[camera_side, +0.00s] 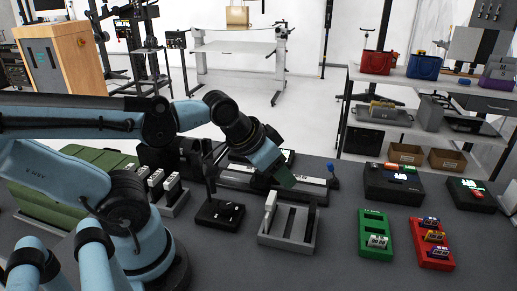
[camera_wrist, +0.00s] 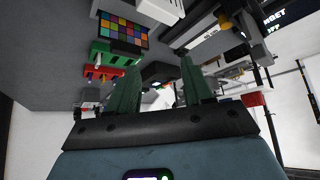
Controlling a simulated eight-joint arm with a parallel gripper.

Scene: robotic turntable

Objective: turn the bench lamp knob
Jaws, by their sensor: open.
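My gripper (camera_side: 284,178) is at the end of my blue arm, above the middle of the bench, tilted down to the right. Its two green fingers also show in the wrist view (camera_wrist: 161,85), spread apart with no object clamped between them. I cannot clearly make out a bench lamp knob. A black base with a thin upright post (camera_side: 219,212) stands left of my gripper and may be the lamp; no knob can be told on it. A small blue knob-like part (camera_side: 333,169) sits at the right end of a rail, right of my gripper and apart from it.
A grey slotted holder (camera_side: 293,243) with a white handled tool stands below my gripper. Green (camera_side: 375,222) and red (camera_side: 419,247) trays and black boxes (camera_side: 393,190) lie to the right. A green case (camera_side: 60,205) is at left. A colour chart (camera_wrist: 122,31) shows in the wrist view.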

